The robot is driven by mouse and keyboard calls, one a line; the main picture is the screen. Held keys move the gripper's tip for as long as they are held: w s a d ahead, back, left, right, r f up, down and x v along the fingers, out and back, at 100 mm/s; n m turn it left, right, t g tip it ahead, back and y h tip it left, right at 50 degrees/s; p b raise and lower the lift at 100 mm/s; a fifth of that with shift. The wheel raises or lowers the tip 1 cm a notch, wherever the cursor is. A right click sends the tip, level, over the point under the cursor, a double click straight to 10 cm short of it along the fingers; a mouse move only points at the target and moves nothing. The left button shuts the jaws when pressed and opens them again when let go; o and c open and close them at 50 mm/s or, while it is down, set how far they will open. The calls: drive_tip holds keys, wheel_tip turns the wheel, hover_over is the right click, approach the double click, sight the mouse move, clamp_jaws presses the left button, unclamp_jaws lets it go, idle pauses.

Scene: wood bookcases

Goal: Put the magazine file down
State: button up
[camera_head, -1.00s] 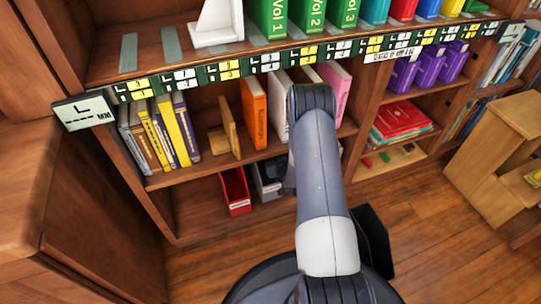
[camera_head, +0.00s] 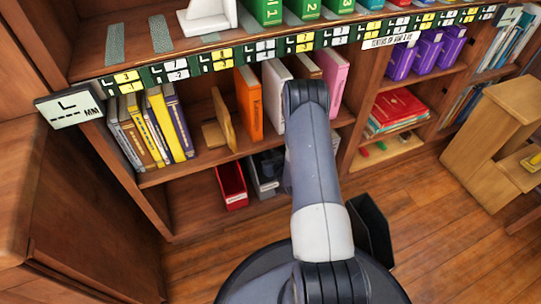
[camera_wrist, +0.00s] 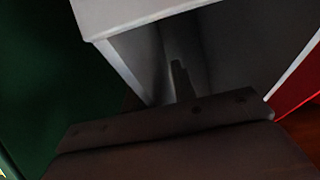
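A grey-white magazine file (camera_head: 256,188) stands on the bottom level of the bookcase, just right of a red file (camera_head: 232,186). My arm covers its right side. In the wrist view the pale file (camera_wrist: 118,14) fills the upper middle, with a dark grey hollow and white edges. My gripper (camera_wrist: 180,70) shows as one dark prong against that hollow. Whether its fingers close on a file wall is too dark to tell. In the head view the gripper is mostly hidden behind my arm, low by the grey-white file.
The shelf above (camera_head: 190,172) holds yellow and grey books, a wooden bookend (camera_head: 224,122), an orange book (camera_head: 249,103) and pink books. A red strip shows at right in the wrist view. A wooden step stool (camera_head: 500,130) stands at right.

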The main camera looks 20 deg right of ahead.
drive_tip(key=p+v, duration=0.4)
drive_tip(key=v, duration=0.8)
drive_tip(key=shift+r, duration=0.2)
drive_tip(key=shift+d, duration=0.1)
idle(2.2)
